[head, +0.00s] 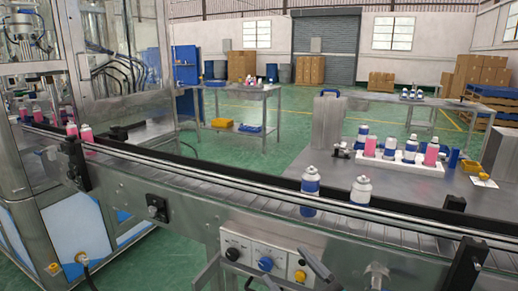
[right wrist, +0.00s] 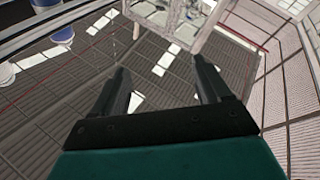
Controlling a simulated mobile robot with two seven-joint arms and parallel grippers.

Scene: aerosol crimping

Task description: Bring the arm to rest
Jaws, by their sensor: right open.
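My right gripper (head: 262,258) is at the bottom of the head view, in front of the conveyor's control panel. In the right wrist view its two dark fingers (right wrist: 162,85) stand well apart, with nothing between them. That view looks up at the roof. My left gripper does not show.
A control panel (head: 285,262) with knobs hangs on the conveyor's front. Behind the conveyor, a white tray (head: 428,167) holds several pink and blue cans on a metal table (head: 310,165). Pink cans (head: 88,134) stand at the left, by a glazed machine (head: 118,45).

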